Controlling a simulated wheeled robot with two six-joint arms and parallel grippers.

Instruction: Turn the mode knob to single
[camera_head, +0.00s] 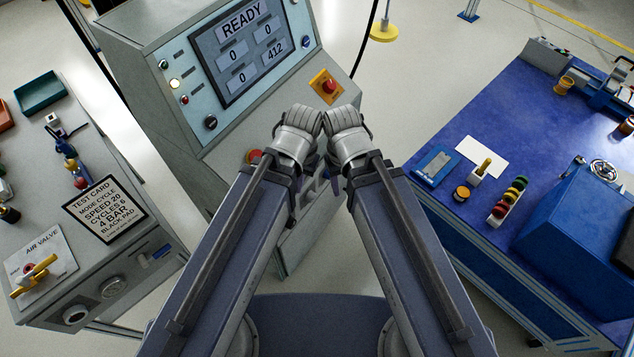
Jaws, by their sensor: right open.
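The grey control console (150,60) stands ahead of me with a tilted panel around a screen (245,48) that reads READY, 0, 0, 0 and 412. My left gripper (303,118) and right gripper (344,117) are side by side before the console's lower front, apart from both knobs. The right is open; the left jaws are unclear.
A red button on a yellow plate (326,86) is on the console's right. A bench (110,245) at left carries a test card (105,209) reading MODE CYCLE and a yellow-handled air valve (35,274). A blue table (500,110) with parts stands at right.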

